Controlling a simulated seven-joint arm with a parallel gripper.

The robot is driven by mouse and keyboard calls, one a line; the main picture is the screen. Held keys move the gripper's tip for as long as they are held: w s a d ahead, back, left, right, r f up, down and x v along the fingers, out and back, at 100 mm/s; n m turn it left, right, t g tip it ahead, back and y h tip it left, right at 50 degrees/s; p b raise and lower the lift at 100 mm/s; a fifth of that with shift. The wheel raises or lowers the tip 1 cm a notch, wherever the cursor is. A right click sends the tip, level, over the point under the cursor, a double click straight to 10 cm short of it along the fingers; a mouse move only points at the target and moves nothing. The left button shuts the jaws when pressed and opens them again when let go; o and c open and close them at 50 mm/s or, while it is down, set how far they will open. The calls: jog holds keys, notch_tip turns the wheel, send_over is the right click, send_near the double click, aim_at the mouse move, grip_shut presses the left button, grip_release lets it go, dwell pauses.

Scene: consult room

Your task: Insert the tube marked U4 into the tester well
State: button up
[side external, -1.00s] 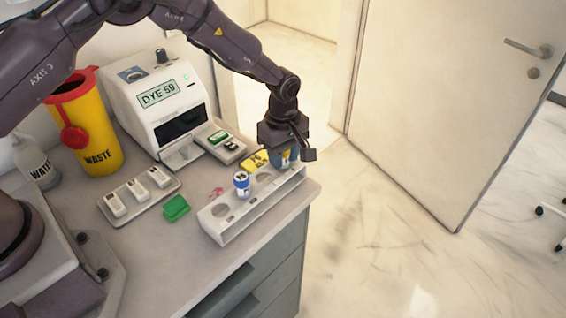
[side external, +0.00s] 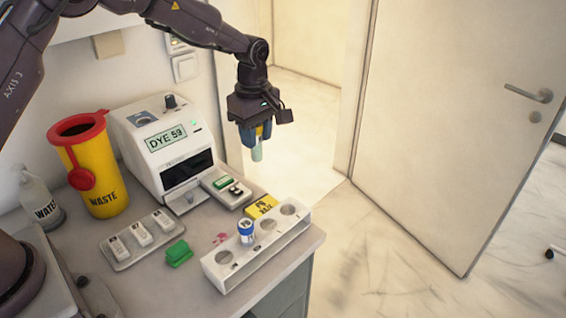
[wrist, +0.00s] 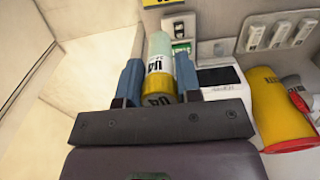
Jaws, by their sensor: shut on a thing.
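My gripper (side external: 256,133) is shut on a tube (side external: 257,151) and holds it upright in the air, above and behind the white rack. In the wrist view the tube (wrist: 160,62) has a pale green end, a white label reading U4 and a yellow cap between the blue fingers (wrist: 157,88). The white tester (side external: 150,155) stands left of my gripper, with a screen reading DYE 59 and a dark front opening. I cannot tell which opening is the well.
The white rack (side external: 232,280) holds a blue-capped tube (side external: 246,233); its other visible holes look empty. A yellow block (side external: 261,206), green block (side external: 178,253), tray of white pieces (side external: 118,260), yellow waste bin (side external: 95,175) and water bottle (side external: 40,200) stand around. The air around the held tube looks clear.

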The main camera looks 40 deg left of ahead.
jog(key=s+a+r+n, duration=0.2)
jog(key=s+a, duration=0.2)
jog(key=a, duration=0.4)
jog(key=s+a+r+n, duration=0.2)
jog(key=s+a, duration=0.2)
jog(key=a, duration=0.5)
jog(key=s+a+r+n, duration=0.2)
jog(key=s+a+n, duration=0.1)
jog(key=a, duration=0.6)
jog(key=shift+s+r, duration=0.15)
jog(key=shift+s, duration=0.7)
jog(key=shift+f, duration=0.3)
jog(key=shift+f, duration=2.25)
jog(key=o, duration=1)
